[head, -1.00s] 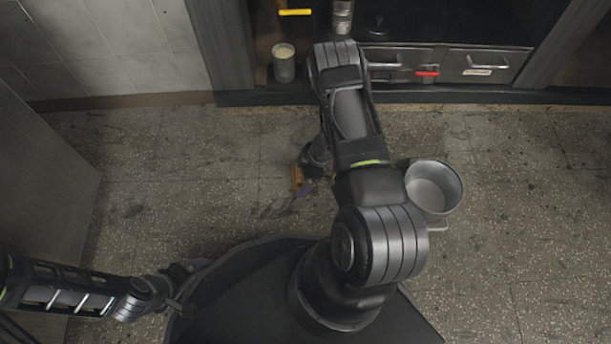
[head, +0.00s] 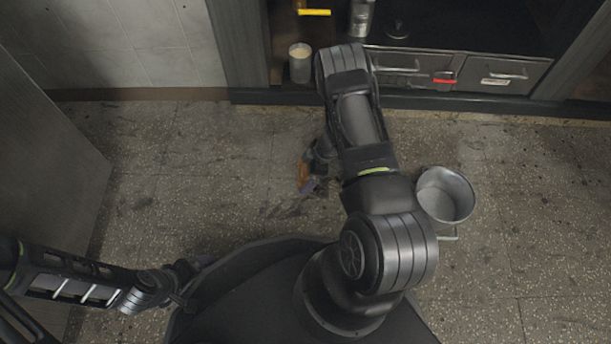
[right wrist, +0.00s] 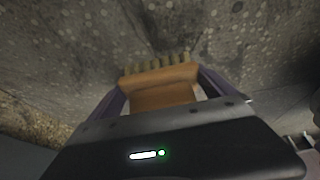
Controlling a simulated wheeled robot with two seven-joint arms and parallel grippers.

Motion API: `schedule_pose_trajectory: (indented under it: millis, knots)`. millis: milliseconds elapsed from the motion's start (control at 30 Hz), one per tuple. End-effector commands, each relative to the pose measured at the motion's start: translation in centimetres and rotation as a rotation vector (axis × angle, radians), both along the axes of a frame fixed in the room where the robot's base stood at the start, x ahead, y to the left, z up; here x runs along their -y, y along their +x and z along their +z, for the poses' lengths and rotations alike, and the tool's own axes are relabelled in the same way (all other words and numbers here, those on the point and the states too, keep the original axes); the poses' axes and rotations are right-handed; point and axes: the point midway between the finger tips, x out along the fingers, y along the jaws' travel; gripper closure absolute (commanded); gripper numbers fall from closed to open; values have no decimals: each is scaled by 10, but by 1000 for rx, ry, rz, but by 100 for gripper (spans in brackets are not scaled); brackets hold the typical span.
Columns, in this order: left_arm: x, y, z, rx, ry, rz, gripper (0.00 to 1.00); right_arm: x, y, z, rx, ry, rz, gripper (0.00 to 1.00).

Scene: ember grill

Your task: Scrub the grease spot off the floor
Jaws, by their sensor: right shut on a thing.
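A brush with an orange-brown wooden body (head: 304,174) is in my right gripper (head: 311,184), low over the floor. In the right wrist view the brush (right wrist: 158,82) sits between the two purple fingers (right wrist: 160,95), its pale bristles pointing at the floor. I cannot tell whether the bristles touch the floor. A dark, smeared grease spot (head: 284,209) lies on the speckled floor just below and left of the brush in the head view. My left gripper (head: 188,270) is low at the left beside my base, its fingers unclear.
A metal pot (head: 445,196) stands on the floor right of my right arm. A cabinet with drawers (head: 498,72) runs along the back, with a pale-filled cup (head: 300,64) on its left. A grey panel (head: 45,150) stands at left. Floor between panel and brush is clear.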

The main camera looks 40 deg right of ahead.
Motion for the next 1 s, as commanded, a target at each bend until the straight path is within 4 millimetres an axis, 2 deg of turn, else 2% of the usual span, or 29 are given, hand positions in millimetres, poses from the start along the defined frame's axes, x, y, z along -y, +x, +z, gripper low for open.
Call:
schedule_pose_trajectory:
  millis: [33,333,700,1000]
  knots:
    - [1,-8,-1,-17,-2,-11,6,1,0,0,-1,-2,-1,53]
    - [2,-8,-1,-16,-2,-13,6,5,-3,-1,-1,-2,-1,53]
    - [2,-8,-3,-15,-3,-14,6,29,-22,-3,-2,-4,-1,53]
    - [2,-8,-4,-15,-3,-14,6,32,-25,-5,-6,-7,-1,53]
